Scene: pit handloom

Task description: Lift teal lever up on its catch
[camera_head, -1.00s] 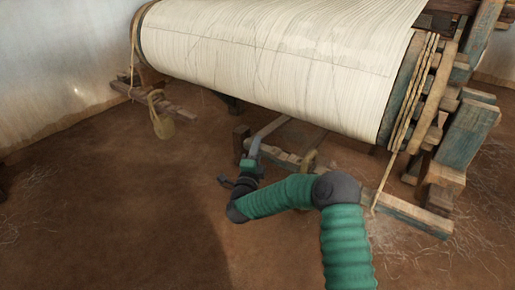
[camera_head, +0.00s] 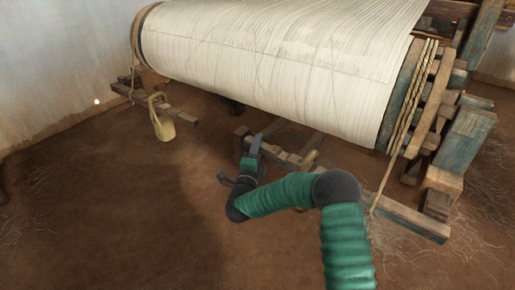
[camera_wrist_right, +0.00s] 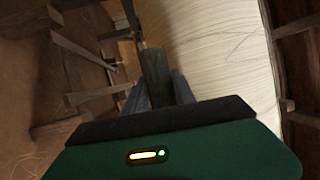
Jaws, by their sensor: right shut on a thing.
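My right gripper (camera_head: 257,142) is low under the front of the loom, below the cloth roll. In the right wrist view its two grey fingers (camera_wrist_right: 158,88) are shut on the end of a dark grey-green bar, which I take for the teal lever (camera_wrist_right: 155,64). The fingers stand on either side of it. In the head view the lever is mostly hidden by the gripper and the roll. I cannot make out the catch. My left gripper is not in view.
The wide cream cloth roll (camera_head: 270,55) hangs just above my right gripper. A low timber beam (camera_head: 405,218) runs beside it. Wooden posts and ropes (camera_head: 408,98) stand at the right. A tan weight (camera_head: 163,128) hangs at the left. The earth floor in front is clear.

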